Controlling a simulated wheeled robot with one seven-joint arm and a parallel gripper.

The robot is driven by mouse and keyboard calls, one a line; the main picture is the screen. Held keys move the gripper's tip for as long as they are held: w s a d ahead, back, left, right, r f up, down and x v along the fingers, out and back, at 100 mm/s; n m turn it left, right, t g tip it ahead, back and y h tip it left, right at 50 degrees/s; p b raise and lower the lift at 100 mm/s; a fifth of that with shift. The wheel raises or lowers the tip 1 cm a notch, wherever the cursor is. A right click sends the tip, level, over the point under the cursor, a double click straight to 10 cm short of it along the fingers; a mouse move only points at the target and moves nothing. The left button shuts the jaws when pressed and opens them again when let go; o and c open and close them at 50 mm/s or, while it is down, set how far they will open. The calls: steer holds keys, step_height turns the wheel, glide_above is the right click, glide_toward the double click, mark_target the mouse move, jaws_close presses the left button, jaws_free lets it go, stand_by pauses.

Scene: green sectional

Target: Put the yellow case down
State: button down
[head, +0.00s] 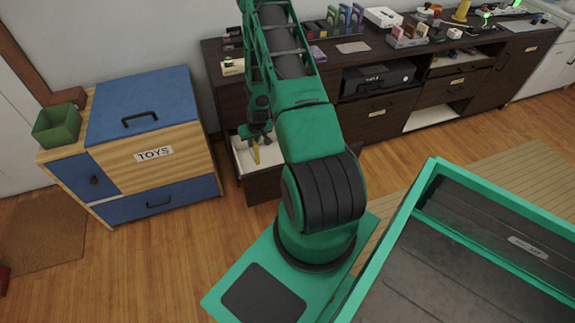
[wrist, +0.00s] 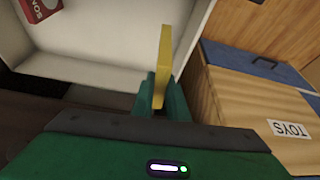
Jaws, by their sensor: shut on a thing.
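The yellow case (wrist: 162,62) is a thin upright slab in the wrist view, clasped between the green fingers of my gripper (wrist: 160,95). In the head view, the yellow case (head: 256,154) shows as a small sliver below my gripper (head: 257,138). My gripper is shut on it, over or in an open white-lined drawer (head: 276,152) of the dark cabinet. The drawer's white inside (wrist: 95,50) spreads behind the case in the wrist view. I cannot tell whether the case touches the drawer floor.
A red box (wrist: 40,10) lies in the drawer's corner. A wooden toy chest (head: 150,155) with a blue lid stands close left of the drawer, bearing a green bin (head: 57,125). The dark cabinet (head: 470,75) holds many small items on top.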

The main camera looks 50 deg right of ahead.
steer(key=s+d+f+m, duration=0.1)
steer(key=s+d+f, duration=0.4)
steer(key=d+f, duration=0.15)
step_height(320, 180, down, 10)
steer(key=shift+w+d+h, duration=0.15)
steer(key=shift+w+h, duration=0.05)
steer(key=shift+h, duration=0.1)
steer(key=c, duration=1.8)
jaws_free()
steer(key=shift+c, duration=0.2)
steer(key=shift+o, duration=0.5)
